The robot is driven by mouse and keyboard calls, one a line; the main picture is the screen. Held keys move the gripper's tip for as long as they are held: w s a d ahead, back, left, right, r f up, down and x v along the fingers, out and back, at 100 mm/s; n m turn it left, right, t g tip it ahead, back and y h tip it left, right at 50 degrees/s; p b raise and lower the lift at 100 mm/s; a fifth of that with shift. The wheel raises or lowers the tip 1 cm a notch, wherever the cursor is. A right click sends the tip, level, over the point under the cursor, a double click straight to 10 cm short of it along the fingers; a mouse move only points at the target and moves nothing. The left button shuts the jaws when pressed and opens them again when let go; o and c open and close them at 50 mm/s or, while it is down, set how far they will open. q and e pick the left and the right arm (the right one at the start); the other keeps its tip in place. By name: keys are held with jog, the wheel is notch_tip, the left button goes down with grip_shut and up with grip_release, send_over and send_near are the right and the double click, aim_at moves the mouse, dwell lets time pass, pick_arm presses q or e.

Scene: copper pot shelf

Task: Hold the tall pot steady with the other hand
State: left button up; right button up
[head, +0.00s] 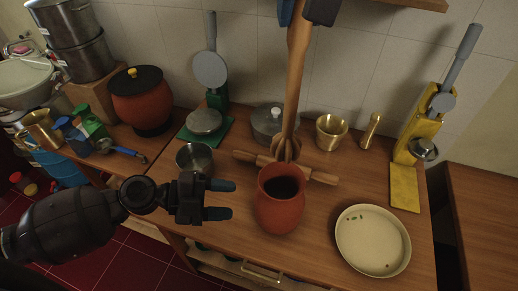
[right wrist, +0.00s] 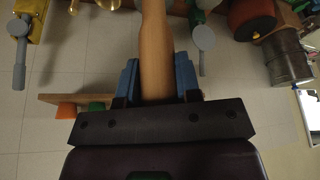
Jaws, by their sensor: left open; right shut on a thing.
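The tall pot (head: 281,212) is a reddish clay vessel with a dark open mouth, upright on the wooden counter in the head view. My left gripper (head: 221,199) is open and empty, its blue fingers pointing right toward the pot's side with a gap between. My right gripper (head: 308,10), at the top edge of the head view, is shut on a long wooden whisk (head: 297,75). The whisk's ribbed head hangs above and behind the pot's mouth, seemingly outside it. The right wrist view shows the whisk's shaft (right wrist: 155,45) between blue fingers (right wrist: 157,82).
A rolling pin (head: 320,176) lies behind the pot. A cream plate (head: 372,240) is to its right, a steel cup (head: 195,160) to its left. A lidded pan (head: 268,120) and brass cup (head: 331,132) stand behind. A yellow stand (head: 404,185) is at far right.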

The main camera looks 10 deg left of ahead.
pick_arm(q)
send_over(276, 217)
notch_tip(276, 217, down, 3)
jog(key=shift+r, duration=0.15)
dwell(0.3)
jog(key=c, duration=0.9)
grip_shut()
